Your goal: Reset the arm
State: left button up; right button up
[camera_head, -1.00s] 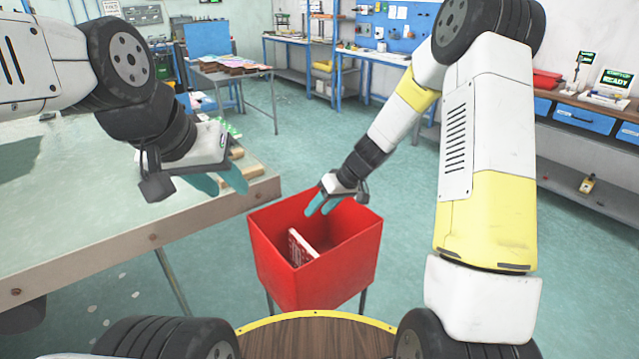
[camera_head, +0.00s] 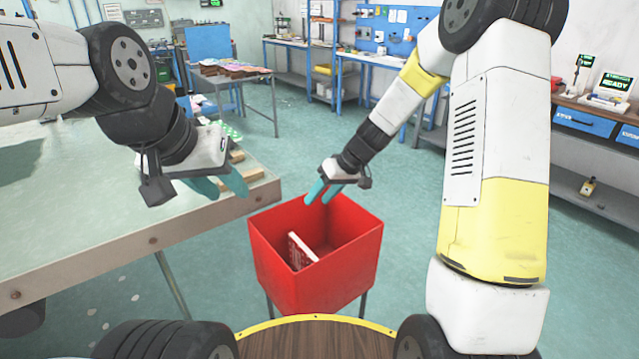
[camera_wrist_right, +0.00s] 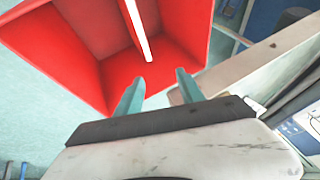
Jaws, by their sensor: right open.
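My right gripper (camera_head: 325,192) is open and empty, with its teal fingers over the back rim of the red bin (camera_head: 312,283). In the right wrist view the open right fingers (camera_wrist_right: 157,93) point toward the red bin (camera_wrist_right: 85,27), with nothing between them. A white and red flat piece (camera_head: 301,250) leans inside the bin. It also shows as a thin white strip in the right wrist view (camera_wrist_right: 138,28). My left gripper (camera_head: 222,184) hangs above the near edge of the table on the left. Its two teal fingers look apart, with nothing seen between them.
The pale green table (camera_head: 120,228) fills the left side, with wooden pieces (camera_head: 252,176) near its right corner. A back table (camera_head: 232,72) and blue workbenches stand farther off. A bench with a monitor (camera_head: 613,83) is at right. Open floor lies behind the bin.

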jog(key=s+d+r+t, duration=0.1)
jog(key=s+d+r, duration=0.3)
jog(key=r, duration=0.5)
jog(key=s+d+r+m+t+h, duration=0.1)
jog(key=s+d+r, duration=0.3)
jog(key=s, duration=0.7)
jog(key=s+d+r+m+t+h, duration=0.2)
jog(key=s+d+r+m, duration=0.2)
jog(key=s+r, duration=0.3)
jog(key=s, duration=0.4)
jog(key=shift+d+m+h, duration=0.3)
jog(key=shift+h, duration=0.1)
jog(key=shift+w+a+r, duration=0.1)
